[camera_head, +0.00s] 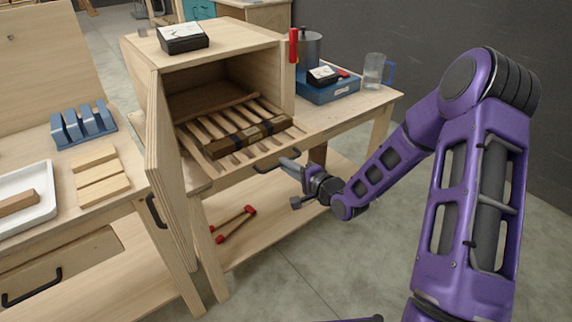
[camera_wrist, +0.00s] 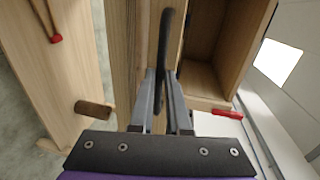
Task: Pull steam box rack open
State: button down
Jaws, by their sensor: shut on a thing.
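The steam box (camera_head: 240,48) is a pale wooden box on a table, with its front open and its door (camera_head: 172,165) swung out to the left. The slatted rack (camera_head: 192,134) sticks partway out of it, bearing a dark strapped wood bundle (camera_head: 248,137). My gripper (camera_head: 290,163) is at the right part of this handle. In the wrist view the fingers of my gripper (camera_wrist: 163,75) are closed on the black handle (camera_wrist: 165,45). The handle's fixing is partly hidden.
A blue tray (camera_head: 330,93), metal pot and glass jug (camera_head: 374,70) stand to the right of the box. A red-tipped tool (camera_head: 235,224) lies on the lower shelf. The left bench holds a blue rack (camera_head: 84,126) and wood blocks. The floor before the table is clear.

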jog(key=c, duration=0.9)
grip_release()
jog(key=p+v, duration=0.1)
jog(key=v, duration=1.6)
jog(key=shift+s+d+p, duration=0.15)
jog(key=shift+s+p, duration=0.05)
jog(key=shift+p, duration=0.2)
jog(key=shift+w, duration=0.1)
